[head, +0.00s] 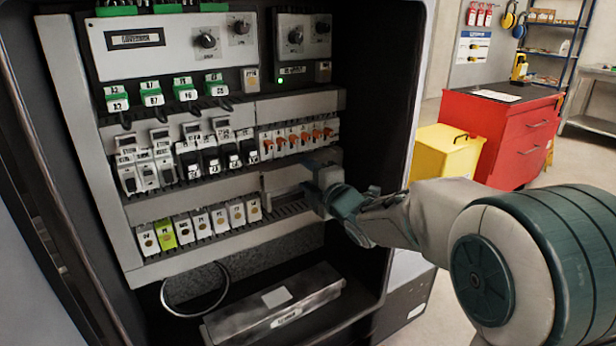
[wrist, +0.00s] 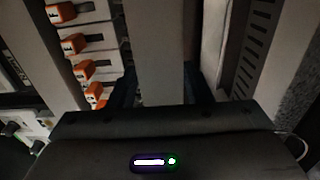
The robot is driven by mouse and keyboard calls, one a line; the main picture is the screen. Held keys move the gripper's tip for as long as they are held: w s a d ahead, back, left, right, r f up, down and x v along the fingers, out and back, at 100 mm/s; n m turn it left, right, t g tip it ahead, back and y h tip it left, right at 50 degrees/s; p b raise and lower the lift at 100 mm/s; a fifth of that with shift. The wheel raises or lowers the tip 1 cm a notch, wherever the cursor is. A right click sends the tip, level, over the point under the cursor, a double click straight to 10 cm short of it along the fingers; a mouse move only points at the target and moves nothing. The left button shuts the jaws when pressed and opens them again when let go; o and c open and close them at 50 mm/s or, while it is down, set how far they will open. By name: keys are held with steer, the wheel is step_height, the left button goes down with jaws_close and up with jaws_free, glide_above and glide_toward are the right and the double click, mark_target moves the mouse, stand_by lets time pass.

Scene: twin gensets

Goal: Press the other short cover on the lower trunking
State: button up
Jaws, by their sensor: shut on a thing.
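My gripper (head: 318,192) is at the right end of the lower trunking in the head view, shut on a short grey cover (head: 287,178). In the wrist view the cover (wrist: 156,50) runs straight up the picture between the two dark fingers. The lower trunking (head: 292,209) shows dark slots at its right part, just below the cover. Its slotted side (wrist: 256,50) also shows right of the cover in the wrist view. The left part carries a grey cover (head: 222,187). I cannot tell whether the held cover touches the trunking; my gripper hides its right end.
Breakers with orange levers (head: 298,138) sit just above, close to my gripper. A row of small relays (head: 200,222) lies below left. The cabinet's right wall stands close behind my wrist. A grey box (head: 275,308) lies on the cabinet floor. A red cabinet (head: 500,135) stands outside.

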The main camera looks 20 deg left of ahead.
steer(key=shift+w+a+b, duration=0.5)
steer(key=shift+a+b, duration=0.05)
steer(key=shift+b, duration=0.3)
stand_by(1.7)
steer(key=o, duration=1.3)
steer(key=shift+r, duration=0.1)
